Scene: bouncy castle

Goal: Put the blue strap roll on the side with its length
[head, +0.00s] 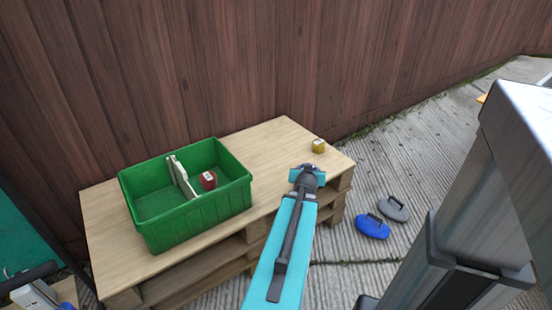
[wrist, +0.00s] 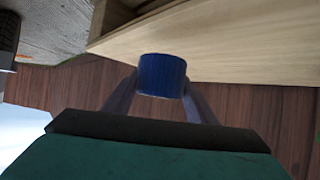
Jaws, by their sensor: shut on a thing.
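The blue strap roll (wrist: 161,76) is held between the two fingers of my gripper (wrist: 160,88) in the wrist view. In the head view my gripper (head: 308,172) is over the right part of the pallet top; the arm's end largely hides the roll there. The green crate (head: 197,215) is on the pallet to the left of my gripper. A pale upright divider (head: 182,176) splits it into a left and a right side. A red roll (head: 208,180) with a white label is in the right side; the left side looks empty.
A yellow roll (head: 318,146) stands on the pallet (head: 270,137) near its back right corner. A wooden fence (head: 200,70) runs behind. A blue pad (head: 372,228) and a grey pad (head: 393,208) with handles lie on the ground at right. Bare boards separate crate and gripper.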

